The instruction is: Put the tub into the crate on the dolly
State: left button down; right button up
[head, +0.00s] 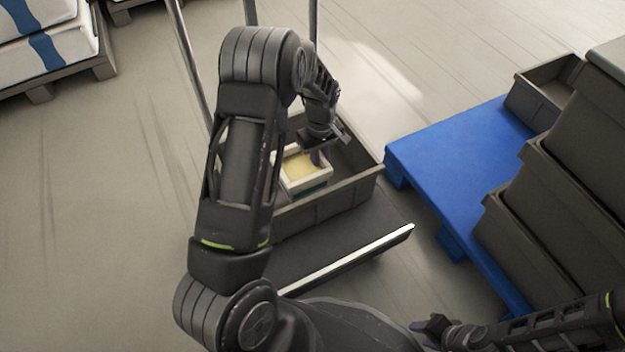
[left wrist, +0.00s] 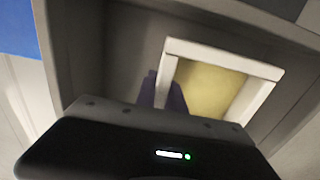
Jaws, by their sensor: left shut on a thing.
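The tub (head: 305,186) has a pale rim, a yellow inside and a green band low on its side. It is inside the grey crate (head: 345,194), which stands on the dark dolly (head: 345,243). My left gripper (head: 318,152) reaches down into the crate and is shut on the tub's rim. In the left wrist view the tub (left wrist: 172,54) shows beyond my fingers (left wrist: 163,92), with the crate wall (left wrist: 95,50) around it. Whether the tub touches the crate floor is hidden. My right gripper (head: 436,328) is low at the right, apart from the tub; its jaws are unclear.
A blue pallet (head: 455,150) with several stacked grey crates (head: 555,200) stands to the right. Upright metal bars (head: 192,60) rise behind the crate. A pallet with white and blue sacks (head: 45,50) is at the far left. The floor at left is clear.

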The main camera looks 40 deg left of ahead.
pick_arm(q)
jog(key=shift+f, duration=0.9)
jog(key=shift+f+b, duration=1.25)
jog(key=shift+f, duration=1.3)
jog(key=shift+f, duration=0.1)
jog(key=c, duration=1.4)
grip_release()
jog(key=shift+c, duration=0.2)
notch_tip(320, 180, up, 12)
jog(key=p, duration=0.4)
